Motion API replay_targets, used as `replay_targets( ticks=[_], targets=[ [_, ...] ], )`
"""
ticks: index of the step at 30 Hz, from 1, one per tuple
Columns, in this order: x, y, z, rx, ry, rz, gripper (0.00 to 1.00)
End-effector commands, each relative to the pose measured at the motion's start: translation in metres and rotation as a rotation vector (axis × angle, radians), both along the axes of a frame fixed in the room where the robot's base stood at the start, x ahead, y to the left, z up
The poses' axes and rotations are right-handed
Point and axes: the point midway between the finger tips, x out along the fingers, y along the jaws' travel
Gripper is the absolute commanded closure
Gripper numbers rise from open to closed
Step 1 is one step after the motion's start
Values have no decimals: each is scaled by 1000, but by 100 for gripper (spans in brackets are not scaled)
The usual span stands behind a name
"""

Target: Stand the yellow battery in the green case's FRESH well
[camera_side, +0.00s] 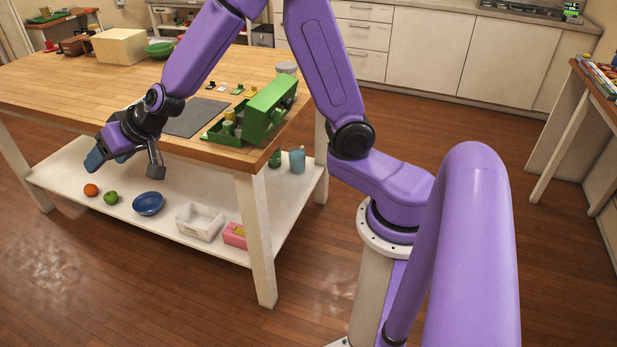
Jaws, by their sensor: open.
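The green case (265,115) stands at the right front corner of the wooden table with its lid raised. Small yellowish and greenish upright pieces (229,115) show in its tray on the left side. One of them may be the yellow battery, but they are too small to tell apart, and the FRESH well cannot be made out. My gripper (125,166) is open, left of the case and in front of the table's front edge in this view. Nothing shows between its fingers.
A dark grey mat (195,117) lies left of the case, with several small items behind it. A pale box (120,46) and green bowl (159,50) stand farther back. The lower shelf (70,170) holds fruit, a blue bowl (148,203), a white bin (199,221) and a pink box (235,235).

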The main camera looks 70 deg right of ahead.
Motion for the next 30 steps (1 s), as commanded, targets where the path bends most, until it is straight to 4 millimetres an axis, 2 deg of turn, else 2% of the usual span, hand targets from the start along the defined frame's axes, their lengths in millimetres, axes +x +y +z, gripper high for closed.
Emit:
replay_targets(
  ticks=[1,3,5,6,8,9,11,12,16,18,21,25,30],
  targets=[
    [-26,18,5,5,30,116,41],
    [-65,37,6,-5,83,270,41],
    [-100,48,6,-25,133,399,41],
    [-125,52,5,-43,167,479,41],
    [-163,54,3,-81,220,597,41],
    [-187,52,2,-113,255,672,41],
    [-224,44,-1,-170,307,778,41],
    [-246,36,-3,-212,342,841,41],
    [-311,-3,-9,-382,445,1021,41],
    [-336,-27,-12,-477,489,1087,41],
    [-359,-57,-14,-597,532,1151,41],
    [-373,-82,-14,-701,562,1188,41],
    [-377,-91,-15,-740,574,1197,41]
  ],
)
